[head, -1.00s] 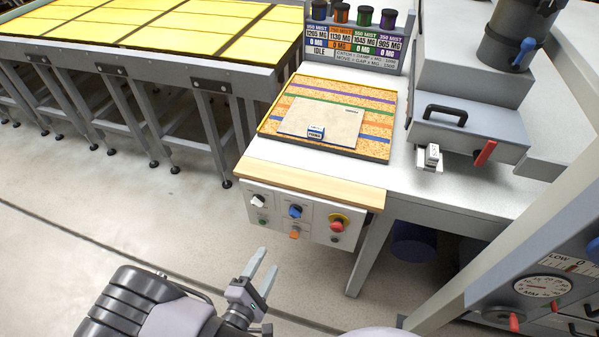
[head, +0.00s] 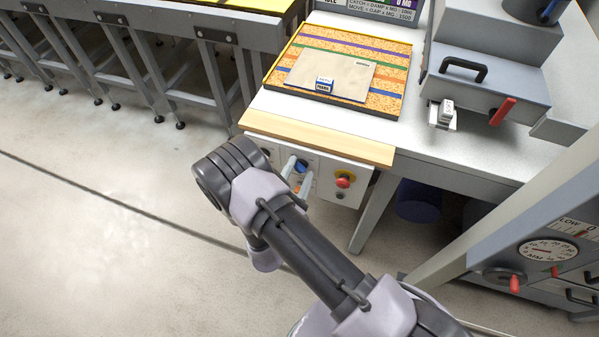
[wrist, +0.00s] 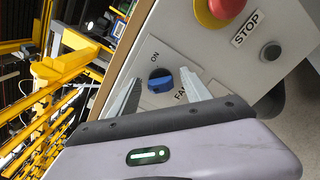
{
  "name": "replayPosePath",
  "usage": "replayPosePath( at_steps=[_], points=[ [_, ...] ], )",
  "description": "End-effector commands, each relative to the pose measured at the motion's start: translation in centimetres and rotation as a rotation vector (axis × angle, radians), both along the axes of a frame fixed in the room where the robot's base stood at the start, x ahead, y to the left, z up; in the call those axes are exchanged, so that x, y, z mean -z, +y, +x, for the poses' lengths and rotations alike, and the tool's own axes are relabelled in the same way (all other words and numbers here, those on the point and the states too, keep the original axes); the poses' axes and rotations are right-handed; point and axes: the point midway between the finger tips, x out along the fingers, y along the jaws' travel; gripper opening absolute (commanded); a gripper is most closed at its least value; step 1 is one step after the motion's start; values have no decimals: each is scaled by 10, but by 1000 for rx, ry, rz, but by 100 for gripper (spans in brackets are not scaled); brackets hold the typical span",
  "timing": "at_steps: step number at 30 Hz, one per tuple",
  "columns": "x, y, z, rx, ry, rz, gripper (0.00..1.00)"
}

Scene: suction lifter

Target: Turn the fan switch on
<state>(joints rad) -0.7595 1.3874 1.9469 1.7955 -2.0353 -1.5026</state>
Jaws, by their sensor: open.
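The fan switch is a round knob with a blue handle on a pale control panel. In the wrist view the fan switch (wrist: 160,81) shows between my fingers, with "ON" printed above it and a partly covered "FAN" label below. Its handle lies across the picture, not clearly pointing at "ON". In the head view the fan switch (head: 302,165) is partly behind my fingers. My gripper (head: 298,175) is open in front of the panel. In the wrist view my gripper (wrist: 160,77) has one finger on each side of the knob; contact cannot be told.
A red stop button (head: 344,180) with a yellow collar sits right of the switch, and a small dark button (wrist: 270,52) shows beside it. A wooden ledge (head: 320,136) overhangs the panel. A striped tray (head: 390,104) lies on the table above. Open floor is left.

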Motion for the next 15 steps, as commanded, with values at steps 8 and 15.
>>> replayPosePath(
  at_steps=[8,15],
  points=[
    [0,-1,2,0,0,0,54],
    [0,-1,1,0,0,0,7]
  ],
)
